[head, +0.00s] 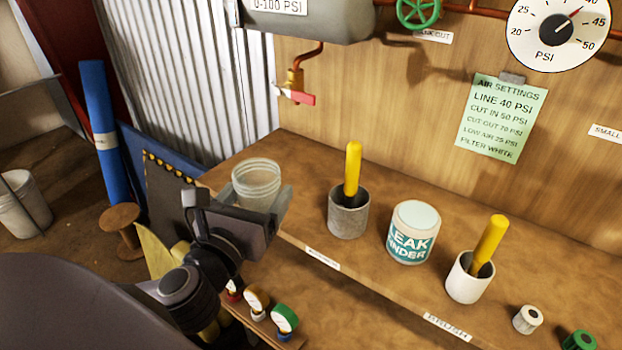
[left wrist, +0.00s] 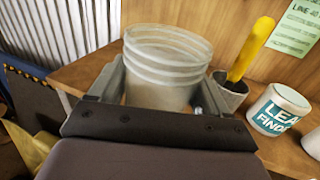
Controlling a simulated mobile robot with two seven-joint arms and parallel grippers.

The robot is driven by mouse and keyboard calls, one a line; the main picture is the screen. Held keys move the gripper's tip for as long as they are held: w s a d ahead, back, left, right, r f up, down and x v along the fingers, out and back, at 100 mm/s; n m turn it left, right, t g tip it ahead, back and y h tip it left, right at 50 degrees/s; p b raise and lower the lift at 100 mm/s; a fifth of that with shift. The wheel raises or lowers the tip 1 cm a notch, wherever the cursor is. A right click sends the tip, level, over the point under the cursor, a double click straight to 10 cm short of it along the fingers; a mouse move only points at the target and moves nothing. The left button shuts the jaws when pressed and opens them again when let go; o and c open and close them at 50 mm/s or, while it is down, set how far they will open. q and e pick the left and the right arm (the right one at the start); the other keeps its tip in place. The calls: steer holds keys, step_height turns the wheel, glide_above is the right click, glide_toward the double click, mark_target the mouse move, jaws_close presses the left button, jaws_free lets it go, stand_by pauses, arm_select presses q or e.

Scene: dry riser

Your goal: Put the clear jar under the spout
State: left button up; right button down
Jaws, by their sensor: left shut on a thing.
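The clear jar (head: 257,182) is upright, with a ribbed, open rim, at the left end of the wooden shelf in the head view. My left gripper (head: 264,207) is shut on it, one finger on each side. The jar also shows in the left wrist view (left wrist: 165,68) between the two fingers (left wrist: 160,95). I cannot tell whether its base touches the shelf. The spout (head: 295,92), a brass valve with a red handle under a copper pipe, hangs from the grey tank, above and a little right of the jar. My right gripper is not in view.
A grey cup (head: 348,218) with a yellow-handled tool stands right of the jar on the shelf (head: 300,160). Further right are the leak finder tub (head: 413,235) and a white cup (head: 466,282) with another yellow handle. Corrugated metal (head: 185,75) stands behind on the left.

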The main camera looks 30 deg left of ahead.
mark_target(275, 171)
arm_select(q)
steer(key=shift+s+d+r, duration=0.15)
steer(key=shift+s+d, duration=0.2)
steer(key=shift+s, duration=0.1)
steer(key=shift+w, duration=0.15)
steer(key=shift+w+a+f+b, duration=0.15)
steer(key=shift+w+b, duration=0.3)
steer(key=shift+b, duration=0.2)
steer(key=shift+w+a+f+b, duration=0.1)
steer(key=shift+w+b, duration=0.3)
steer(key=shift+b, duration=0.2)
steer(key=x, duration=0.5)
steer(key=shift+a+r+p, duration=0.1)
steer(key=shift+r+p, duration=0.2)
steer(key=shift+r, duration=0.05)
steer(key=w+f, duration=0.1)
steer(key=w, duration=0.2)
steer(key=w+a+f, duration=0.1)
steer(key=w, duration=0.3)
steer(key=w+a+f+b, duration=0.1)
steer(key=w+f, duration=0.1)
steer(key=w, duration=0.1)
steer(key=shift+w+a, duration=0.2)
steer(key=shift+w, duration=0.05)
steer(key=shift+r, duration=0.15)
steer(key=shift+f, duration=0.2)
steer(key=o, duration=1.1)
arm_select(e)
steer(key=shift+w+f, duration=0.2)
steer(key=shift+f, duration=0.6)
